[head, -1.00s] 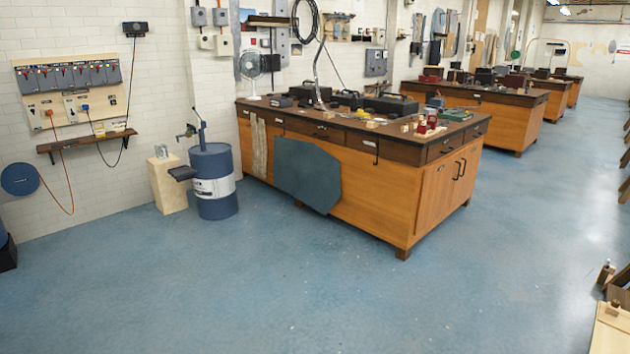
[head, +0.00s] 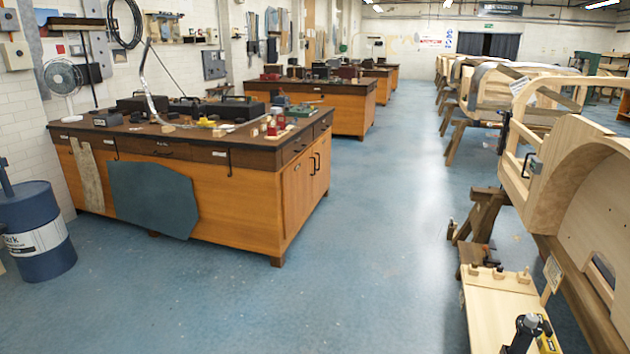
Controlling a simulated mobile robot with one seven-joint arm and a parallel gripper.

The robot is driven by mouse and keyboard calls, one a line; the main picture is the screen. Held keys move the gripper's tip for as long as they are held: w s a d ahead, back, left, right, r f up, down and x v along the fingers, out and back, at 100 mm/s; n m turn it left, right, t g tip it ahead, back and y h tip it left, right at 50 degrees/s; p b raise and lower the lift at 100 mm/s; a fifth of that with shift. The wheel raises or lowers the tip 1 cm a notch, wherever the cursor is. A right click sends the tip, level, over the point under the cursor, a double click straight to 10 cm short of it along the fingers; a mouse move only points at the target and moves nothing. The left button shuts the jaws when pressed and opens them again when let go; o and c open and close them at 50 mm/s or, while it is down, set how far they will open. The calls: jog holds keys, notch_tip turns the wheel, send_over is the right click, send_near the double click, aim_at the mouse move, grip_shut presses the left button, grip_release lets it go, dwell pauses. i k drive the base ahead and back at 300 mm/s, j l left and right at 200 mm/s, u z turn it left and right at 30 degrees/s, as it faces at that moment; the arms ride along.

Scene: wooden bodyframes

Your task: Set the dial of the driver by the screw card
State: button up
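A black, upright tool with a touch of yellow, probably the driver (head: 525,330), stands on a pale wooden bench top at the bottom right of the head view. Its dial is too small to make out. A small upright card (head: 553,272), possibly the screw card, shows at the right edge of that top; its print cannot be read. My gripper is not in view.
The pale bench top (head: 490,312) also bears small wooden pieces. Wooden bodyframes (head: 545,140) on trestles line the right side. A long workbench (head: 240,190) and a blue drum (head: 35,225) stand at left. Blue floor (head: 370,230) lies clear between.

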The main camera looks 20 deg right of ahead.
aim_at(530, 320)
jog(key=i+j+z, duration=0.2)
jog(key=z, duration=0.3)
jog(key=i+j+z, duration=0.25)
jog(key=z, duration=0.2)
jog(key=i+j+z, duration=0.1)
jog(key=j+z, duration=0.4)
jog(key=i+j+z, duration=0.1)
jog(key=j+z, duration=0.15)
jog(key=z, duration=0.2)
jog(key=j+z, duration=0.3)
jog(key=j, duration=0.15)
jog(key=j+z, duration=0.3)
jog(key=j, duration=0.2)
